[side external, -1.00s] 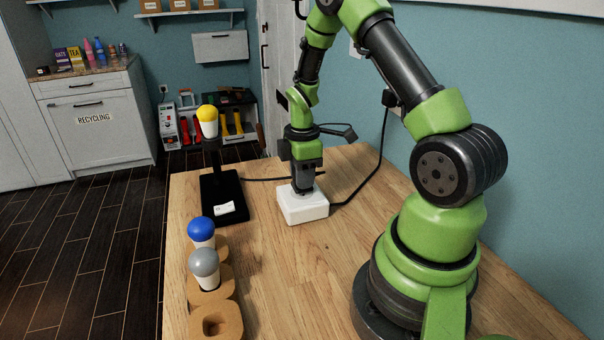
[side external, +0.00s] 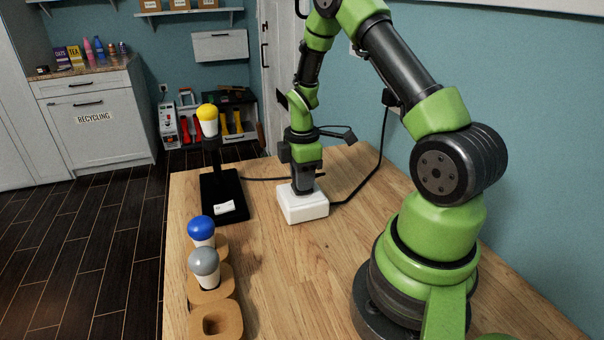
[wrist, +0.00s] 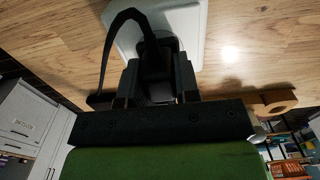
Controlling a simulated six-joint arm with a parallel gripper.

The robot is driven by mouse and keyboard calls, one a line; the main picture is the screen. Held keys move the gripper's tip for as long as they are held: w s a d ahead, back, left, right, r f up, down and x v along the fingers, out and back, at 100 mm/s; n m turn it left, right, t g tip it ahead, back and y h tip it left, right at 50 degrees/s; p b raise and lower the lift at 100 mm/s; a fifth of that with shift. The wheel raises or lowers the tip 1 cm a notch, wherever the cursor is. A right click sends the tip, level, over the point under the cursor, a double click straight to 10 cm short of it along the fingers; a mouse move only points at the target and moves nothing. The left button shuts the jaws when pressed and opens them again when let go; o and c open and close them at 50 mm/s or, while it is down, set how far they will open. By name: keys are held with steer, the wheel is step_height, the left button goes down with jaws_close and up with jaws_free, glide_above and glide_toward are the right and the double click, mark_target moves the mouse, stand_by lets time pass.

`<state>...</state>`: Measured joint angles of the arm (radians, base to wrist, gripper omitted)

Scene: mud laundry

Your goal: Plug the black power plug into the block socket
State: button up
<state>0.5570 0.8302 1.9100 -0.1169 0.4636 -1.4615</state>
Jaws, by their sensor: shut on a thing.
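The white block socket (side external: 304,207) sits on the wooden table below my gripper. My gripper (side external: 303,189) points straight down at the top of the block. In the wrist view my gripper (wrist: 158,92) is shut on the black power plug (wrist: 157,62), with the black cord curving off to the left. The plug is over the socket block (wrist: 188,22). The fingers hide the plug's prongs and the socket holes, so I cannot tell how far the plug is in.
A black lamp base (side external: 222,188) carries a yellow-topped bulb (side external: 207,120) left of the block. Blue (side external: 201,229) and grey (side external: 205,264) bulbs stand in a cork holder (side external: 232,322) at the front left. A black cable (side external: 372,180) runs from the block to the wall. The table's middle is clear.

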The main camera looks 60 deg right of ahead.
steer(key=shift+f, duration=0.2)
steer(key=o, duration=0.9)
steer(key=shift+o, duration=0.2)
steer(key=shift+r, duration=0.1)
step_height(320, 180, up, 10)
steer(key=shift+f, duration=0.25)
steer(key=shift+r, duration=0.1)
